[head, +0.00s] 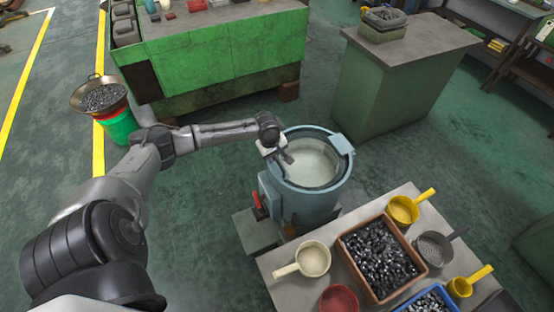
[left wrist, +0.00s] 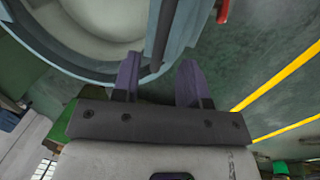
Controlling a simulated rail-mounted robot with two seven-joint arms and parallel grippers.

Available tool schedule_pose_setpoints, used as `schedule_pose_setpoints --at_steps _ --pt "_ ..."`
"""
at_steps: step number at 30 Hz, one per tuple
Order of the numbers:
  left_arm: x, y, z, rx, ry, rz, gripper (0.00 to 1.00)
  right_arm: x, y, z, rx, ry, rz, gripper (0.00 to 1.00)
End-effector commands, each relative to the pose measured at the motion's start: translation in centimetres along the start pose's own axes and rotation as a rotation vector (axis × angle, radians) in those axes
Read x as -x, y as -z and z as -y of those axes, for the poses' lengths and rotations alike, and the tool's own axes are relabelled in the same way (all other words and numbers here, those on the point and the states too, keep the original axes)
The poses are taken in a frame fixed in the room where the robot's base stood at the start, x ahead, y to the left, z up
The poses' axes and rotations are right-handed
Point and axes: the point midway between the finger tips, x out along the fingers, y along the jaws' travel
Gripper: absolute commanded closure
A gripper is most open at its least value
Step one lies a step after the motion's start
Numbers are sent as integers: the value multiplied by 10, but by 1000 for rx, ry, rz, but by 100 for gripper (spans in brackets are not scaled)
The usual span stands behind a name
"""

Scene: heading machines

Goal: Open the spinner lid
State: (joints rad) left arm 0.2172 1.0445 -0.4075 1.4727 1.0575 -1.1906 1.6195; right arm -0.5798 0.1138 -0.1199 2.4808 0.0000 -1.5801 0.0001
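The spinner (head: 306,205) is a blue-grey upright drum with a pale round top (head: 318,165) inside a blue-grey rim. I cannot tell whether this pale surface is a lid or the inside. My left gripper (head: 284,157) is over the drum's left rim. In the left wrist view its two fingers (left wrist: 160,82) are apart, with nothing clasped. A dark bar (left wrist: 164,35) runs across the rim and ends close to the left finger; contact is unclear. The pale surface (left wrist: 95,18) lies beyond the fingertips. My right gripper is out of view.
A red-handled switch (head: 259,205) is on the drum's left side. A table (head: 290,290) in front holds scoops and a brown tray (head: 345,262) of metal parts. A green bench (head: 225,55) and green cabinet (head: 385,90) stand behind. Floor is clear between them.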

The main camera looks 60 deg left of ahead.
Motion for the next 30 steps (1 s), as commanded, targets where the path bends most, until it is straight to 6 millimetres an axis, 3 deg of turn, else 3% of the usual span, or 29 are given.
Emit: schedule_pose_setpoints --at_steps 7,20,30 --pt "-24 0 0 0 -1 -1 60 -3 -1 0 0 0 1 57" --pt "-30 0 0 -1 -1 -1 60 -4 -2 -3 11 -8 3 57" --pt "-29 0 0 -1 -1 -1 91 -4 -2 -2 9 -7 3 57"
